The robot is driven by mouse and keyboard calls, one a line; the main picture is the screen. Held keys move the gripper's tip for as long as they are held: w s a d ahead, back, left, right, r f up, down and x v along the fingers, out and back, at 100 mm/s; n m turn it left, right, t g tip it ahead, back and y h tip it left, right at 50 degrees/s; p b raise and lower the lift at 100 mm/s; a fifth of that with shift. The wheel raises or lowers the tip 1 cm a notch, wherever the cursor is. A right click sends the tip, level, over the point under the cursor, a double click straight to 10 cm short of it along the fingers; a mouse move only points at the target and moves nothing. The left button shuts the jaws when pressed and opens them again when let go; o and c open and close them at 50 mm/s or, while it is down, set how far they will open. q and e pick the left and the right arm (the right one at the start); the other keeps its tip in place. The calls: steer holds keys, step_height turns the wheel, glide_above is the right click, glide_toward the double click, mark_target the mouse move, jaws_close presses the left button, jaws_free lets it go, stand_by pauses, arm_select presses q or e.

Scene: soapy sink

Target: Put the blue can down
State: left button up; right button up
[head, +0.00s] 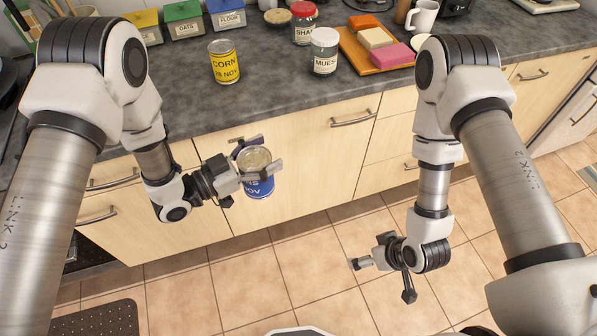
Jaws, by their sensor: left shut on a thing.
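The blue can (259,187) has a pale metal top and white lettering, partly readable as "OV". It is upright or nearly so, in front of the cabinet doors and below the counter's front edge. My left gripper (262,157) is shut on it, with its fingers around the can's upper part. They hide some of the can's side. My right gripper (361,263) hangs low over the tiled floor at the right, away from any object. Its fingers are seen at an angle that does not show whether they are open.
On the dark grey counter (285,110) stand a yellow corn can (224,62), a muesli jar (324,52) and a red-lidded jar (303,22). An orange board (366,62) holds coloured blocks. Labelled boxes (184,20) line the back. The counter's front strip is clear.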

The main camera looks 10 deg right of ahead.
arm_select(q)
steer(key=shift+w, duration=0.1)
arm_select(e)
steer(key=w+a+r+n+t+y, duration=0.35)
steer(key=w+a+r+y, duration=0.25)
steer(key=w+a, duration=0.2)
steer(key=w+a+r+n+y, duration=0.2)
steer(key=a+r+n+y, duration=0.15)
steer(key=r, duration=0.25)
steer(key=w+a+r+n+y, duration=0.1)
steer(key=a+r+n+y, duration=0.15)
steer(key=r+y, duration=0.3)
steer(key=shift+n+g+h, duration=0.25)
steer(key=shift+n+h, duration=0.2)
steer(key=shift+h, duration=0.15)
steer(key=x, duration=1.1)
steer(key=shift+w, duration=0.1)
steer(key=c, duration=1.6)
arm_select(q)
steer(key=o, duration=1.9)
arm_select(e)
steer(key=shift+c, duration=0.2)
